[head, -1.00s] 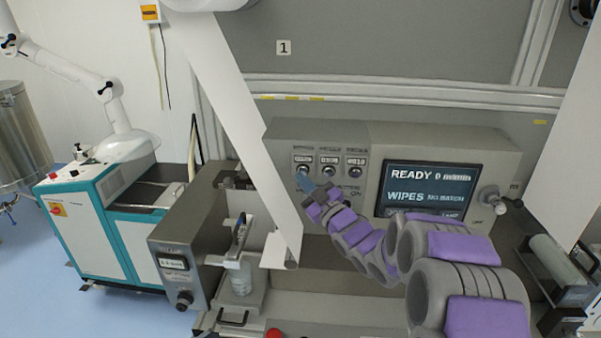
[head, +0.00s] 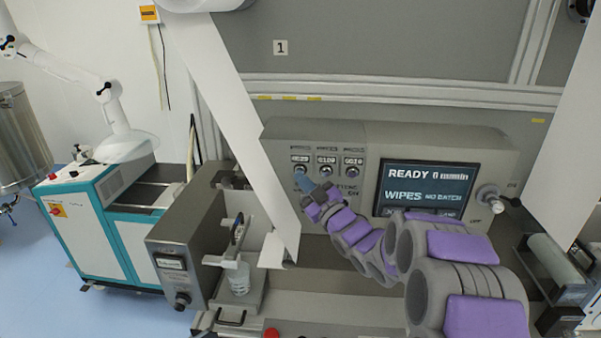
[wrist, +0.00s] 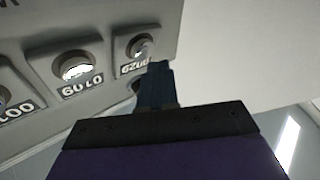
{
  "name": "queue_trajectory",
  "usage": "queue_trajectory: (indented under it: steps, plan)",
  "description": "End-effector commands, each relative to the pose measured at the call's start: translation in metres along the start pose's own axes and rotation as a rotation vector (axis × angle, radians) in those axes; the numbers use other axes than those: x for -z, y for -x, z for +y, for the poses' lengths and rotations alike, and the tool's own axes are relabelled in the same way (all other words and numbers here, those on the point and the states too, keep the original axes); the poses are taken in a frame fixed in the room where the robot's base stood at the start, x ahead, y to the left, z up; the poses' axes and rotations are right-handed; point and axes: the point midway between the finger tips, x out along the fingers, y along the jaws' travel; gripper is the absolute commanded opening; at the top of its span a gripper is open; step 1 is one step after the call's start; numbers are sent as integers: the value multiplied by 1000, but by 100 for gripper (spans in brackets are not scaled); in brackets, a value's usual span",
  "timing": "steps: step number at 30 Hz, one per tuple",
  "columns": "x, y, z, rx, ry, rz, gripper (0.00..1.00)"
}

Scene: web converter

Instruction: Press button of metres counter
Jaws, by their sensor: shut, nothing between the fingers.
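The grey control panel (head: 400,140) carries a row of three small counters with white number plates, at left (head: 299,158), middle (head: 326,160) and right (head: 353,162). Each has a round button below its plate. The lettering is too blurred to tell which is the metres counter. My gripper (head: 303,181) is shut and empty, its blue fingertips just below the left counter's button. In the wrist view, my gripper's tip (wrist: 155,72) is beside the end counter's plate (wrist: 135,67) and partly covers a round feature below it. I cannot tell whether it touches the panel.
A screen (head: 426,188) reading READY and WIPES is right of the counters, with a knob (head: 488,195) beyond. A white web (head: 235,120) runs down close left of my gripper. A grey box with a small display (head: 171,263) stands lower left.

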Motion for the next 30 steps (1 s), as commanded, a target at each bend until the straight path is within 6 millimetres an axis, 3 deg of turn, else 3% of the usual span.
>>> queue_trajectory:
  steps: [30]
  plan:
    - [-2, -4, 6, 1, 0, 0, 0]
